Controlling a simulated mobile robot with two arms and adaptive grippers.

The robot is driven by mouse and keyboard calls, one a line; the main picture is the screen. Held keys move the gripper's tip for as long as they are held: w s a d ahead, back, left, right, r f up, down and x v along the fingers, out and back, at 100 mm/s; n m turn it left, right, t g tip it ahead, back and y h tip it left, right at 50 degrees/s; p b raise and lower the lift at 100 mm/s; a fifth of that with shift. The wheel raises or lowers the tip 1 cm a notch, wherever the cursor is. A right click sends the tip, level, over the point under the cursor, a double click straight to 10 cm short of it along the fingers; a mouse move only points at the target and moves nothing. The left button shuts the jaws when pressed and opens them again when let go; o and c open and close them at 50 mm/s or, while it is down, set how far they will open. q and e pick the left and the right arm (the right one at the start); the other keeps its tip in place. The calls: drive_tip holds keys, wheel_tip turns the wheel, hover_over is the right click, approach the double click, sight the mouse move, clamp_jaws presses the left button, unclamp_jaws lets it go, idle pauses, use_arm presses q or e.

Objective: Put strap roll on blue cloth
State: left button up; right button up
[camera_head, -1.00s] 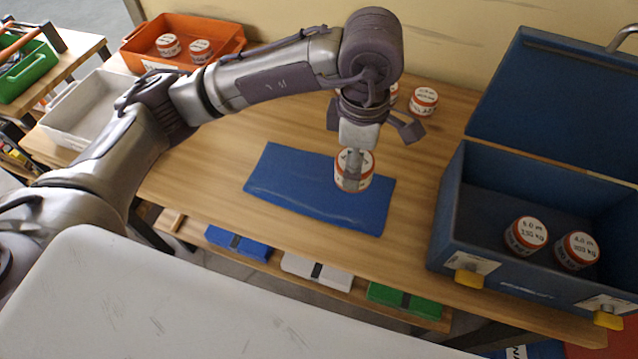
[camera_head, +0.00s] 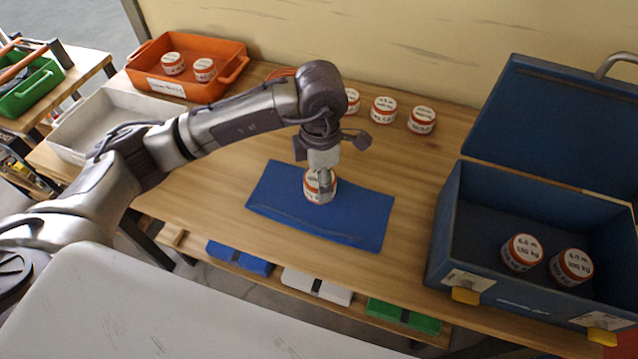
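A white strap roll with orange-red edges (camera_head: 314,196) is at the middle-left of the blue cloth (camera_head: 355,218), which lies flat on the wooden table. My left gripper (camera_head: 321,186) points down over this roll, with a finger against its near side, and is shut on it. Whether the roll touches the cloth or hangs just above it is hard to tell. Three more strap rolls stand at the back of the table, one of them at the right (camera_head: 422,120), and the leftmost is partly behind my arm. My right gripper is not in view.
An open blue case (camera_head: 440,225) with two rolls stands at the right. An orange bin (camera_head: 190,90) with two rolls and a white tray (camera_head: 75,150) are at the left. Blue, white and green items lie on the lower shelf. Table around the cloth is clear.

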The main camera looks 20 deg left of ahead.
use_arm(q)
wheel_tip(320, 180, down, 4)
drive_tip(key=shift+a+f+p, duration=0.1)
drive_tip(key=shift+p, duration=0.6)
drive_tip(key=shift+s+f+b, duration=0.15)
drive_tip(key=shift+f+b, duration=0.45)
drive_tip(key=shift+b, duration=0.1)
drive_tip(key=shift+f, duration=0.15)
drive_tip(key=shift+c, duration=0.6)
drive_tip(key=o, duration=1.4)
drive_tip(key=shift+r, duration=0.25)
